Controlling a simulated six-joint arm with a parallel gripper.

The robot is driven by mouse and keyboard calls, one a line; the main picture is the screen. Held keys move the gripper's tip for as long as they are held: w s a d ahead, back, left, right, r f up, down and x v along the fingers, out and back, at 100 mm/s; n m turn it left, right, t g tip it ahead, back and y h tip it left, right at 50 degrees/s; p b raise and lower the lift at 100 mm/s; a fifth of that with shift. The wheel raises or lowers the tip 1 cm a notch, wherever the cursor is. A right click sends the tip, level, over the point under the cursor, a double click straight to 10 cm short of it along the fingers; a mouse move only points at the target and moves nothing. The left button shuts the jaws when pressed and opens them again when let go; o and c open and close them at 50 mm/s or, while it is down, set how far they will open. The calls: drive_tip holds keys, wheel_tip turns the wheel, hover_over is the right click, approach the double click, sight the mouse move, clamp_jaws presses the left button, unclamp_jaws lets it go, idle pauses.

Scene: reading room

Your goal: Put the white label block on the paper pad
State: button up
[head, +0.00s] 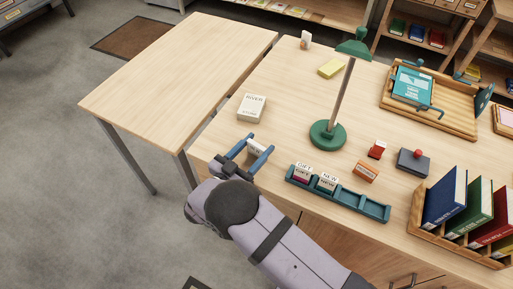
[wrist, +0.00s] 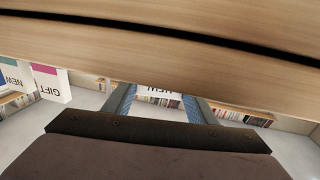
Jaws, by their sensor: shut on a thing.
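My gripper (head: 250,153) is shut on a white label block (head: 256,149) near the table's left front corner. In the wrist view the block (wrist: 158,91) shows between the two blue fingers (wrist: 158,105), its dark lettering upside down and partly hidden. I cannot tell from the head view whether the block touches the table. A flat yellow pad (head: 331,68), which looks like the paper pad, lies farther back, left of the green lamp. It is well apart from my gripper, and its top looks bare.
The green lamp (head: 328,134) stands to the right. A teal rack (head: 338,197) holds labelled blocks at the front. An orange box (head: 366,172) and a red block (head: 377,149) sit behind it. Bare tabletop lies between book and pad.

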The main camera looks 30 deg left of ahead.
sight(256, 144)
drive_tip(key=shift+r, duration=0.2)
drive_tip(key=shift+r+b, duration=0.6)
drive_tip(key=shift+r, duration=4.2)
